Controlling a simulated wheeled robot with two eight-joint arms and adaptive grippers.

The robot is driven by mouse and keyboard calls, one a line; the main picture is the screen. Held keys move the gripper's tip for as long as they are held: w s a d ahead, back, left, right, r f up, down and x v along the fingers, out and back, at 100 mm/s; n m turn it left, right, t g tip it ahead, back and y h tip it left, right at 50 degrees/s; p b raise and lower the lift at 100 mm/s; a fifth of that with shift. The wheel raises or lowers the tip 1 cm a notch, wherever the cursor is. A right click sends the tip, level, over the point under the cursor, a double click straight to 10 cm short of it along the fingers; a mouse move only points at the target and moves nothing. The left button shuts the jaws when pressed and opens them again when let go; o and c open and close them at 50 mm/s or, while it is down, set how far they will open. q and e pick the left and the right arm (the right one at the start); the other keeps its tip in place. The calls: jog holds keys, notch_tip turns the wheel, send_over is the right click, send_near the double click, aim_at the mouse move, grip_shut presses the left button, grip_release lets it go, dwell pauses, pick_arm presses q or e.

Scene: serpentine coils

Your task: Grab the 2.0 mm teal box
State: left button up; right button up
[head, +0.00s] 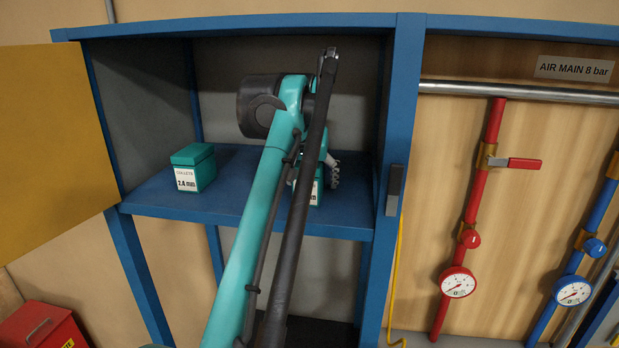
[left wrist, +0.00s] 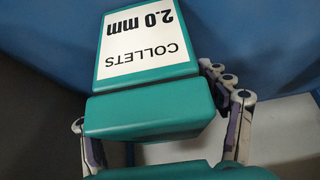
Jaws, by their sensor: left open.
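The teal box with a white label reading COLLETS 2.0 mm (left wrist: 142,45) fills the middle of the left wrist view, its label upside down in the picture. In the head view this box (head: 314,191) is on the blue shelf, mostly hidden behind my left arm. My left gripper (head: 333,172) is at that box, partly hidden by the arm. In the left wrist view the fingers of my left gripper (left wrist: 160,115) are open, one on each side of the box. Whether they touch it I cannot tell. My right gripper is not in view.
A second teal box (head: 193,168) with a white label stands to the left on the blue shelf (head: 150,197). The cabinet's post (head: 402,120) stands close right of my gripper. An open yellow door (head: 50,140) is at left; red and blue pipes with gauges are at right.

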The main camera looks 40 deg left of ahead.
pick_arm(q)
jog(key=c, duration=1.4)
jog(key=shift+r, duration=0.2)
jog(key=shift+c, duration=0.2)
